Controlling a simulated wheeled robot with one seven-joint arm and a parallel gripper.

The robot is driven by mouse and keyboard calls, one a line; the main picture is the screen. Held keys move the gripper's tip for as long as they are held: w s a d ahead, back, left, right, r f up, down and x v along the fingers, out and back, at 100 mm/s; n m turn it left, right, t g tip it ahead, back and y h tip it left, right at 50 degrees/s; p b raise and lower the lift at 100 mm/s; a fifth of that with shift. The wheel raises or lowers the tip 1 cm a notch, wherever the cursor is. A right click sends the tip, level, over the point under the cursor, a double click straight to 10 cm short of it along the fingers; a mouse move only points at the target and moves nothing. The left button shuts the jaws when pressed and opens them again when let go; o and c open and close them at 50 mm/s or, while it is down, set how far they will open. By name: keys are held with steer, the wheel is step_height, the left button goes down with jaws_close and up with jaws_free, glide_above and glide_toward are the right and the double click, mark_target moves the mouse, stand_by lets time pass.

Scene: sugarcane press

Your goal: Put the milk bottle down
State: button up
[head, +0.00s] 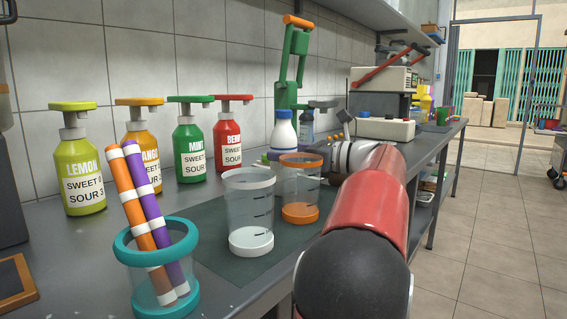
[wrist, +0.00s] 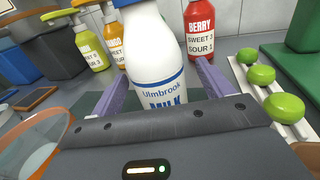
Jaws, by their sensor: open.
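The white milk bottle (head: 283,132) with a blue cap stands upright behind the measuring cups in the head view. In the wrist view the milk bottle (wrist: 158,55) fills the upper middle, its label facing me. My gripper (wrist: 155,84) is open, with one purple finger on each side of the bottle. The bottle's base is hidden behind the gripper body in the wrist view and behind the orange-rimmed cup and arm in the head view, so its contact with the counter does not show.
An orange-rimmed cup (head: 301,190) and a clear cup (head: 249,212) stand on the dark mat (head: 205,238) near the arm. Several syrup pump bottles, including a red one (head: 228,133), line the wall. Green balls (wrist: 284,108) sit on a white holder at right. A green press (head: 291,65) stands behind.

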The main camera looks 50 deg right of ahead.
steer(key=x, duration=0.3)
steer(key=shift+a, duration=0.15)
steer(key=shift+c, duration=0.2)
steer(key=c, duration=1.4)
step_height(320, 180, up, 10)
steer(key=p, duration=0.4)
steer(key=shift+r, duration=0.15)
